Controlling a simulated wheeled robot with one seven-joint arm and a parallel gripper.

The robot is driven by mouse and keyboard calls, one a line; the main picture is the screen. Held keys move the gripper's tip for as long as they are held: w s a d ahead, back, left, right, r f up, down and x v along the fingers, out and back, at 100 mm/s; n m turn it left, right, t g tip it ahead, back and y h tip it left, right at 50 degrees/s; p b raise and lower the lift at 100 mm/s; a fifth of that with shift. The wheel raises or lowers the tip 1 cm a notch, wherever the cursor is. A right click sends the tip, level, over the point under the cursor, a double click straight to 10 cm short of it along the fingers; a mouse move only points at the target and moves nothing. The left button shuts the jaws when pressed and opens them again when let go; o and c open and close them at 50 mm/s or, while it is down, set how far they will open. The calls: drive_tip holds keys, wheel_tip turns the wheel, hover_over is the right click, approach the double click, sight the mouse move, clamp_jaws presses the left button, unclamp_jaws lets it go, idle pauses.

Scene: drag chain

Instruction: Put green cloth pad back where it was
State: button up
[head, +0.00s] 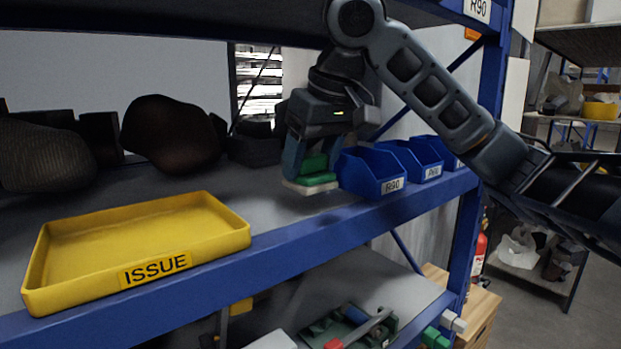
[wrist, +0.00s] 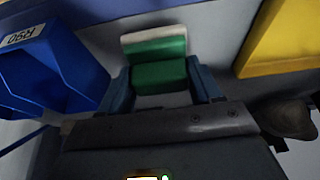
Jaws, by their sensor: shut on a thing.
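My gripper (head: 311,160) is shut on the green cloth pad (head: 316,178), with a finger on each side of it. The pad has a pale white band along its lower edge. It hangs above the shelf near the front edge, just left of the blue bin labelled R90 (head: 372,174). In the wrist view the pad (wrist: 158,75) sits between the two blue fingers, its white band at the top. The R90 bin (wrist: 50,65) is on the left there, apart from the pad. The yellow ISSUE tray (head: 60,232) lies on the shelf to the left and looks empty.
More blue bins (head: 408,158) stand in a row to the right, up to the blue rack post (head: 487,100). Dark rounded items (head: 172,135) stand at the back left. The grey shelf (head: 268,205) is bare between the tray and the R90 bin. An upper shelf (head: 180,18) hangs overhead.

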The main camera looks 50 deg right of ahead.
sight(313, 173)
drive_tip(key=shift+f, duration=1.75)
drive_tip(key=shift+f, duration=0.1)
drive_tip(key=o, duration=0.9)
drive_tip(key=shift+o, duration=0.2)
drive_tip(key=v, duration=1.2)
drive_tip(key=shift+p, duration=0.45)
